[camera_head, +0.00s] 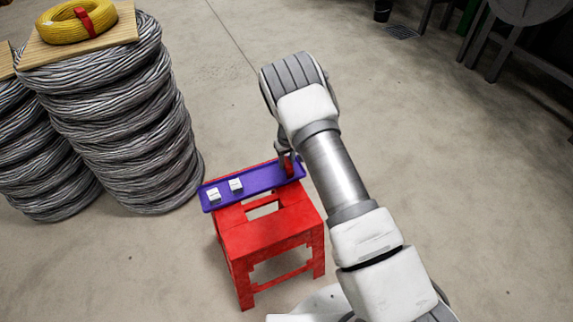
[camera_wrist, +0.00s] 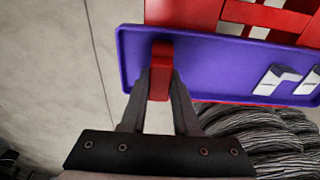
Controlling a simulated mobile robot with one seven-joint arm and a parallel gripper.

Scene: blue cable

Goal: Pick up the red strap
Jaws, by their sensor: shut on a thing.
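A small red strap (camera_wrist: 160,58) is between the two fingers of my gripper (camera_wrist: 161,84) in the wrist view. The fingers are shut on its sides and hide part of them. In the head view the strap (camera_head: 289,169) shows as a small red piece at the right end of the purple tray (camera_head: 264,180), below my gripper (camera_head: 285,158). The strap is over the tray end; I cannot tell whether it still touches the tray. A second red strap (camera_head: 85,21) is around a yellow cable coil (camera_head: 62,29) at the top left.
The tray lies on a red step stool (camera_head: 268,235). Two small white blocks (camera_head: 213,195) (camera_head: 236,185) stand on its left half. Stacks of grey cable coils (camera_head: 135,120) stand to the left, with the yellow coil on a wooden board (camera_head: 115,35).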

